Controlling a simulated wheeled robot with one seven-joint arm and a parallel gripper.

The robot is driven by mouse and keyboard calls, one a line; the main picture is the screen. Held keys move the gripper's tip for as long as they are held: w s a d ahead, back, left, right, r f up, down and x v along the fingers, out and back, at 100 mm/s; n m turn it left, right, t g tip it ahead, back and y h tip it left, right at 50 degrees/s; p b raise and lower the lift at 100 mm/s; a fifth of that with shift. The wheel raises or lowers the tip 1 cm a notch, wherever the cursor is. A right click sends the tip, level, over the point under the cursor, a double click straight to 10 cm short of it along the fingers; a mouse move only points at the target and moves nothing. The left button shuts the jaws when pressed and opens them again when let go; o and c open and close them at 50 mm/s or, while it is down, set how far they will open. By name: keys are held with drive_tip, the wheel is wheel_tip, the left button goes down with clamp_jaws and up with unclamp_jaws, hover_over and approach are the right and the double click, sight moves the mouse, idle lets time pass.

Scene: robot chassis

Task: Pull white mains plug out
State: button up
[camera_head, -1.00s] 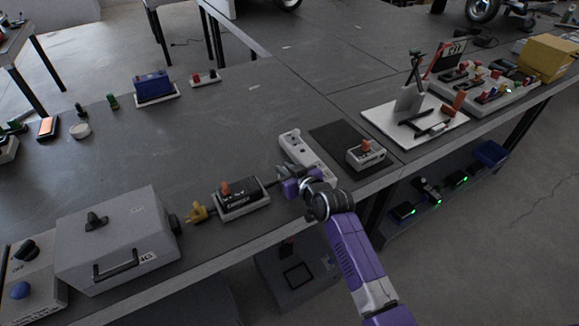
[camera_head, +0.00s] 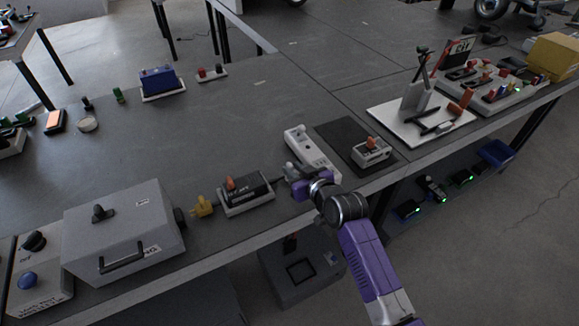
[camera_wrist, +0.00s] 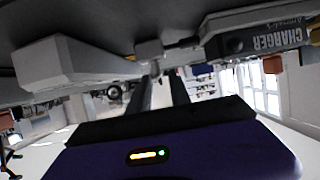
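The white mains plug (camera_wrist: 152,50) shows in the wrist view as a small pale block with a dark cable sleeve, beside the end of the white socket strip (camera_wrist: 65,62). The strip (camera_head: 318,152) lies near the table's front edge in the head view. My gripper (camera_wrist: 160,74) points at the plug with a visible gap between its dark fingers. It looks open and empty, with its tips just short of the plug. In the head view my gripper (camera_head: 296,176) is at the strip's near end and partly hides the plug. Whether the plug is fully seated is unclear.
A black charger (camera_head: 246,192) stands left of my gripper, with a yellow connector (camera_head: 202,206) and grey box (camera_head: 125,232) further left. A small device (camera_head: 371,151) on a dark mat is to the right. The table behind is mostly clear.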

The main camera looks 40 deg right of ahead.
drive_tip(key=shift+v, duration=2.1)
wheel_tip(320, 180, up, 6)
drive_tip(key=s+t+h, duration=0.2)
drive_tip(key=t, duration=0.1)
drive_tip(key=s+a+r+n+y, duration=0.1)
drive_tip(key=s+a+y, duration=0.1)
drive_tip(key=s+a, duration=0.5)
drive_tip(key=s+a+r+n+y, duration=0.1)
drive_tip(key=s+a, duration=0.6)
drive_tip(key=s, duration=0.7)
drive_tip(key=s+a+r+n+g+y, duration=0.1)
drive_tip(key=s+a+y, duration=0.1)
drive_tip(key=s+a, duration=0.5)
drive_tip(key=s, duration=0.4)
drive_tip(key=shift+y, duration=0.4)
